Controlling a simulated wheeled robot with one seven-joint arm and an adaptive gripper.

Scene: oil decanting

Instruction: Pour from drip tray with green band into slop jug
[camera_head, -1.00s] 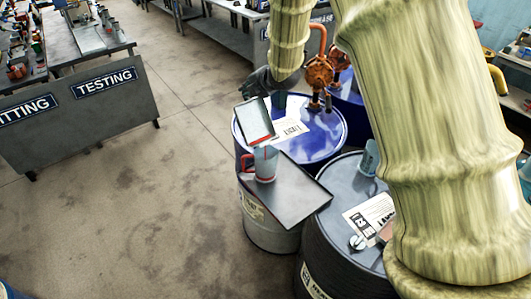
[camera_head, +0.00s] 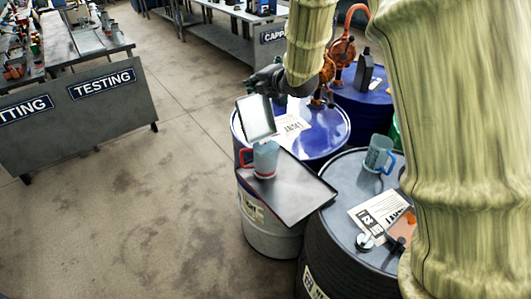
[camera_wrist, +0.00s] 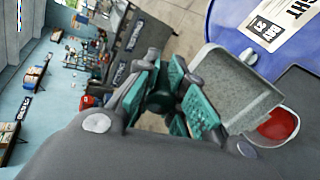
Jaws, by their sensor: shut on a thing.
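My gripper (camera_head: 268,80) is shut on a grey metal drip tray (camera_head: 256,118), which it holds steeply tilted. The tray also shows beside the teal finger pads in the wrist view (camera_wrist: 238,90); no green band is visible on it. A translucent jug with a red handle and red base (camera_head: 265,160) stands upright just below the tray's lower edge. In the wrist view, part of a red-rimmed or red-filled shape (camera_wrist: 277,126) shows at that edge, mostly hidden by the tray. I cannot tell whether liquid is flowing.
The red-handled jug stands on a wide dark tray (camera_head: 300,192) bridging the drums. A blue-handled jug (camera_head: 379,153) stands on the black drum (camera_head: 345,170) at right. The blue drum (camera_head: 325,130) carries a label and lies behind. Open floor is at left.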

